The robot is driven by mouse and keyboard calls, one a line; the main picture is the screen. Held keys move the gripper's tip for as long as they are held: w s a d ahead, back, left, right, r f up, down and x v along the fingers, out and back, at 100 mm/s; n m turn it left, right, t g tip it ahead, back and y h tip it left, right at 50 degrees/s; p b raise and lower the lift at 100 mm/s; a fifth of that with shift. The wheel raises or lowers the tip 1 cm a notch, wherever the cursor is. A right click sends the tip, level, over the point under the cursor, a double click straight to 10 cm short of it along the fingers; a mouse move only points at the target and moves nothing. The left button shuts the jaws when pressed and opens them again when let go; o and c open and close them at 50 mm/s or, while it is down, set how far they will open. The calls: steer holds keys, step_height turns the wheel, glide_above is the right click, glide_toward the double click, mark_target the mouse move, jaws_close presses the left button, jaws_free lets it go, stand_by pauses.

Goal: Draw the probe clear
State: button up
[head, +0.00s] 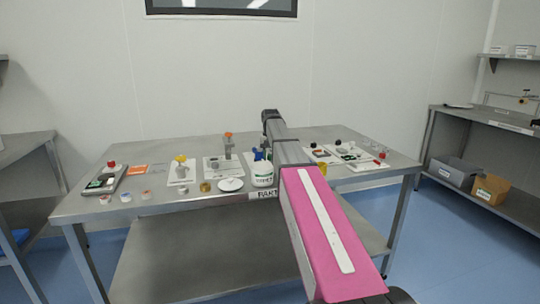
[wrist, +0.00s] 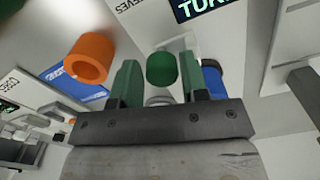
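In the wrist view my gripper (wrist: 158,62) has its two green fingers spread apart. A green round-ended cylinder (wrist: 162,69) shows between them, with a narrow gap on each side, and I see no contact. An orange hollow cylinder (wrist: 87,60) stands to the left of the fingers. A blue cylindrical part (wrist: 213,81) is just right of the right finger, partly hidden. I cannot tell which of these is the probe. In the head view my arm hides the gripper and the table spot under it.
The steel table (head: 160,205) carries white boards with small fixtures, including an orange-topped stand (head: 228,147). A dark display panel (wrist: 205,8) shows in the wrist view.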

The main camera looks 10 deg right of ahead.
step_height(320, 180, up, 11)
stand_by(0.8)
steer(key=shift+f, duration=0.1)
